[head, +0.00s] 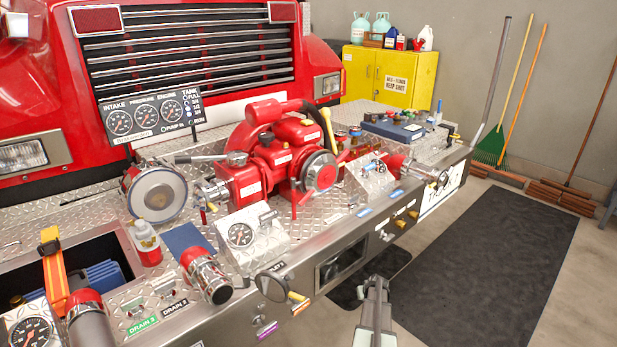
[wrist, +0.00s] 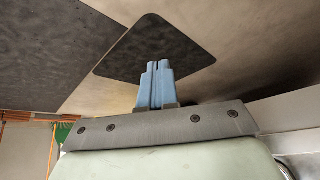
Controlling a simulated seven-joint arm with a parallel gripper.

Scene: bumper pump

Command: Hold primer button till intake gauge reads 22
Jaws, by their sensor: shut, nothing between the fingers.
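I cannot pick out which control is the primer button; small knobs and labels line the bumper's front. My gripper (wrist: 158,68) shows in the wrist view as two blue fingers pressed together and empty, with a dark mat beyond them. In the head view, a grey part of my arm stands at the bottom centre, in front of the bumper and apart from it; the fingertips are not clear there.
A red pump (head: 285,160) sits mid-bumper on diamond plate. A smaller gauge (head: 240,234) sits on a sloped box. The floor mat (head: 480,265) at right is clear. A yellow cabinet (head: 390,75) stands behind.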

